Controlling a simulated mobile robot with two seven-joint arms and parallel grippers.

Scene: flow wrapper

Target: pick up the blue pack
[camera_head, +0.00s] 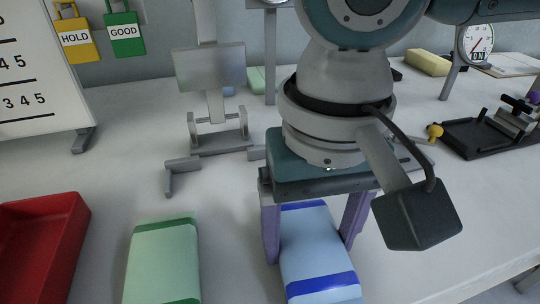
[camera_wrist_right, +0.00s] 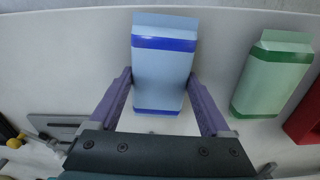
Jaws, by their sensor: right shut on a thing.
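The blue pack (camera_head: 317,252) is pale blue with darker blue bands and lies at the front middle of the table in the head view. My right gripper (camera_head: 310,235) reaches down over it from above, with one purple finger on each side. The right wrist view shows the pack (camera_wrist_right: 163,68) between the two fingers of the gripper (camera_wrist_right: 160,90), which are shut on its sides. I cannot tell whether the pack touches the table. My left gripper is not in view.
A green pack (camera_head: 163,262) lies to the left of the blue one, and a red tray (camera_head: 72,225) stands farther left. A grey metal stand (camera_head: 212,75) is behind. A black fixture (camera_head: 485,135) and a dial gauge (camera_head: 478,42) are at the right.

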